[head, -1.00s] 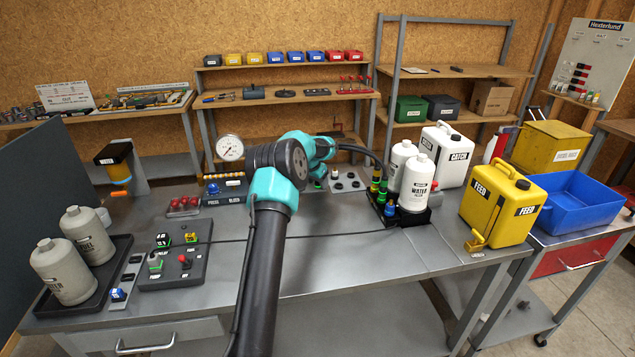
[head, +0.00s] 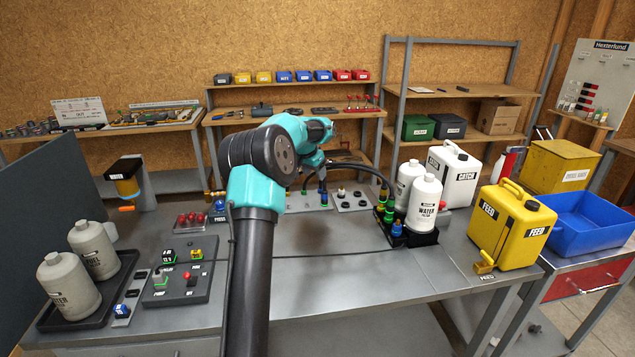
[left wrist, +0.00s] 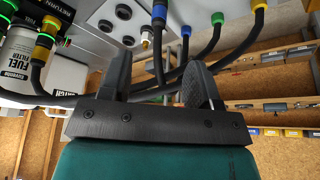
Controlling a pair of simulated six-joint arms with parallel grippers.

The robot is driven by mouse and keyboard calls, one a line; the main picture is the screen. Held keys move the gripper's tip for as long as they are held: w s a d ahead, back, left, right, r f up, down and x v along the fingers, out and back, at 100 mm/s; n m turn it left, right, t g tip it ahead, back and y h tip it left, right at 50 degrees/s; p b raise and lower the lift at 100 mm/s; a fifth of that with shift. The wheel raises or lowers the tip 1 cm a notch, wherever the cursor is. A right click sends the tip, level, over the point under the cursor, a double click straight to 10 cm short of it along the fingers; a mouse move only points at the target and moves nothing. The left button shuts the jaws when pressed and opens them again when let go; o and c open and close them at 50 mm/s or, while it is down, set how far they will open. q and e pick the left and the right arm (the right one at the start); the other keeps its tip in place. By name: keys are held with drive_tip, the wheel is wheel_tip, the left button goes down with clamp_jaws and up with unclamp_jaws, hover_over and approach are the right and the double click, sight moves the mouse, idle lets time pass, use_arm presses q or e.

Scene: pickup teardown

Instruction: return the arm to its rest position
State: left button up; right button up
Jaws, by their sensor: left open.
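My left arm (head: 252,190) reaches up from the bottom of the head view and bends over the middle of the bench. Its teal wrist (head: 318,130) is beyond the elbow, towards the back of the bench; the fingers are hard to make out there. In the left wrist view my left gripper (left wrist: 158,78) has its two dark fingers apart, with no object held between them. Hoses with blue (left wrist: 159,14), green (left wrist: 218,18) and yellow connectors pass behind the fingers. I cannot tell whether they touch. My right gripper is not in view.
The yellow feed can (head: 512,228) and white catch can (head: 455,175) are further right. Grey filters (head: 70,285) and a switch panel (head: 180,285) are left. The front middle bench (head: 330,265) is clear.

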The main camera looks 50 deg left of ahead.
use_arm(q)
drive_tip(key=shift+v, duration=0.8)
